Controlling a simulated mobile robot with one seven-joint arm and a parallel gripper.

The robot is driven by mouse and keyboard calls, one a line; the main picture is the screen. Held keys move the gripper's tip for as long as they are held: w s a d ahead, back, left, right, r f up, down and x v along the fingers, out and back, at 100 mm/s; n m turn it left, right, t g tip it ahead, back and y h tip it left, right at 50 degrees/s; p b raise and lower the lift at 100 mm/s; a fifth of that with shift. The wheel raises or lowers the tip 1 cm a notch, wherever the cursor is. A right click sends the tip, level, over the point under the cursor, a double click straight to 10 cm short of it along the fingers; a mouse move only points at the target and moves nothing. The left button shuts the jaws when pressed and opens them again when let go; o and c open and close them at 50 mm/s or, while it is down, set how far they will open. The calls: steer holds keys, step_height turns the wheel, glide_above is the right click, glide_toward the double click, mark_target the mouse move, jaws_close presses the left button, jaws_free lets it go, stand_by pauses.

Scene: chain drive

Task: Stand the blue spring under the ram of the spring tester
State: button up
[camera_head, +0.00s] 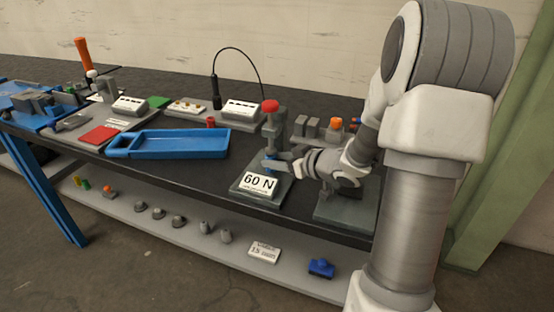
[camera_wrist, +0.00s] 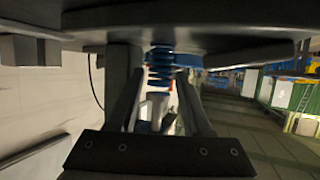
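The spring tester stands on the bench in the head view, with a red knob (camera_head: 270,105), a grey-green column (camera_head: 277,130) and a base bearing a "60 N" sign (camera_head: 258,183). My gripper (camera_head: 276,165) reaches in from the right at the tester, above the base. The blue spring (camera_wrist: 160,66) shows in the wrist view between my gripper's fingertips (camera_wrist: 160,76), under a dark plate edge. A pale cylindrical part (camera_wrist: 158,105) lies in line with it. Only a trace of blue shows at the fingers in the head view. Whether the fingers touch the spring is unclear.
A blue tray (camera_head: 185,144) lies left of the tester. Meter boxes (camera_head: 242,111) stand behind, grey blocks (camera_head: 306,126) and an orange-topped part (camera_head: 336,126) to the right. The lower shelf (camera_head: 190,235) holds small parts and a blue piece (camera_head: 321,268).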

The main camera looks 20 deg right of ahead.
steer(key=shift+s+d+r, duration=0.1)
steer(key=shift+s+r, duration=0.15)
steer(key=shift+r, duration=0.1)
steer(key=p+v, duration=0.3)
steer(key=v, duration=0.8)
steer(key=shift+s, duration=0.15)
